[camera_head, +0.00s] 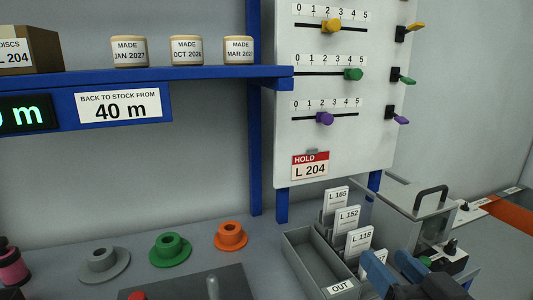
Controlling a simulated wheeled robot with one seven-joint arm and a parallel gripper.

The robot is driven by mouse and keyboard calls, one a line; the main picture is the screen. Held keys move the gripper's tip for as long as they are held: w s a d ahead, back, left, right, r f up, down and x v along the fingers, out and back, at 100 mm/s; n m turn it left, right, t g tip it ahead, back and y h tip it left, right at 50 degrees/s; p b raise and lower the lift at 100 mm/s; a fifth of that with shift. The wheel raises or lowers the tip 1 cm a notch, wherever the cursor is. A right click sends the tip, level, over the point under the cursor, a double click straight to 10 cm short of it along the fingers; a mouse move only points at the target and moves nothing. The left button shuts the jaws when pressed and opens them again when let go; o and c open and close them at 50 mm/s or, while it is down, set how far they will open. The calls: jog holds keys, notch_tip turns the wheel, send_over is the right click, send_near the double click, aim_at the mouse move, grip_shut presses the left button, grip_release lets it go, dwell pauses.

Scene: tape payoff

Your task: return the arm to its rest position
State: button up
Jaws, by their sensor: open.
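My gripper (391,265) shows at the bottom right, partly cut off by the lower edge. Its two blue fingers stand apart, and I see nothing held between them. It appears in front of the right end of the grey OUT tray (307,262) and overlaps the front of the card row in the picture. Whether it touches the tray or cards I cannot tell. The cards L 165 (336,197), L 152 (347,215) and L 118 (359,238) stand upright in a row. The rest of my arm is mostly out of view.
A grey box with a black handle (431,199) stands right of the cards. Grey (103,261), green (170,249) and orange (230,236) flanged hubs sit on the bench. A slider board (325,130) and blue shelf (200,73) rise behind.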

jog(key=s+d+f+m+g+h, duration=0.1)
jog(key=s+f, duration=0.5)
jog(key=s, duration=0.3)
jog(key=s+d+f+m+h, duration=0.1)
jog(key=s+f+h, duration=0.1)
jog(key=s+f, duration=0.45)
jog(key=s+d+r+n+g, duration=0.1)
jog(key=s, duration=1.8)
jog(key=shift+s+r+n, duration=0.25)
jog(key=shift+s+n, duration=0.05)
jog(key=shift+n, duration=0.1)
jog(key=shift+o, duration=0.3)
jog(key=shift+d, duration=0.1)
dwell(1.3)
